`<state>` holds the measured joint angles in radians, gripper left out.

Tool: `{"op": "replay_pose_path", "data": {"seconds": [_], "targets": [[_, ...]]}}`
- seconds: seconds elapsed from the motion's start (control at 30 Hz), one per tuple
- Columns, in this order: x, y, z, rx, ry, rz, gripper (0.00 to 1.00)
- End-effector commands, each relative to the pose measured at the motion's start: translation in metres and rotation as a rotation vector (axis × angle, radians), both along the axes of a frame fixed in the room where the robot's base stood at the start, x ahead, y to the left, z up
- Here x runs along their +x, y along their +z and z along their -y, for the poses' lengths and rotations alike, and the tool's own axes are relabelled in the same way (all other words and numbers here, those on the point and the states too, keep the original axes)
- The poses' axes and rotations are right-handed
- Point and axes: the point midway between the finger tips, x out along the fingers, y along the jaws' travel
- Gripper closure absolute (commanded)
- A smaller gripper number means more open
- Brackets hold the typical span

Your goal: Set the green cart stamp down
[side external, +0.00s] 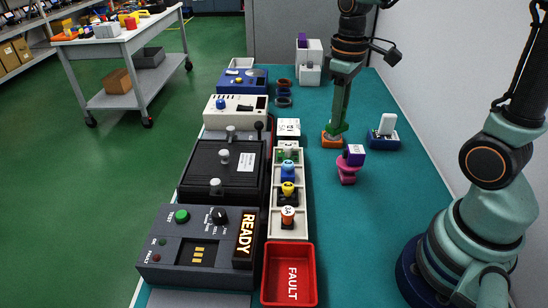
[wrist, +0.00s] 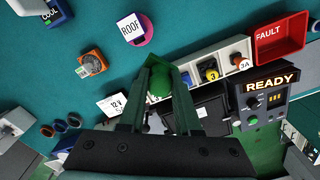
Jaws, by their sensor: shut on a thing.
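The green cart stamp (wrist: 158,82) shows as a rounded green shape between the two fingers of my gripper (wrist: 160,75) in the wrist view. My gripper is shut on it, and the fingers hide much of it. In the side view my gripper (side external: 337,130) points straight down, with its tips in line with an orange block (side external: 332,142) on the teal mat. In the wrist view that orange block (wrist: 93,63) lies apart, to the left of the fingers. I cannot tell how high the stamp is above the mat.
A pink stand with a purple ROOF block (side external: 350,165) and a white block on a blue base (side external: 384,138) stand to the right. A white tray (side external: 274,225) of coloured stamps, a red FAULT bin (side external: 289,301) and test boxes line the left. The right mat has free room.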

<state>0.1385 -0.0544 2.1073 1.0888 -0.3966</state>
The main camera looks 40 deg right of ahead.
Motion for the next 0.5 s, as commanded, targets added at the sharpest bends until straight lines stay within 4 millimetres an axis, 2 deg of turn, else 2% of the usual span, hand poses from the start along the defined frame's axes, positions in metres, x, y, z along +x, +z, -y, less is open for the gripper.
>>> {"op": "replay_pose_path", "data": {"seconds": [0.03,0.2,0.5], "targets": [[0.002,-0.001,-0.010,0.000,-0.040,-0.001,1.00],[0.006,-0.005,-0.034,0.000,-0.178,-0.001,1.00],[0.007,-0.007,-0.046,0.000,-0.260,0.001,1.00]]}}
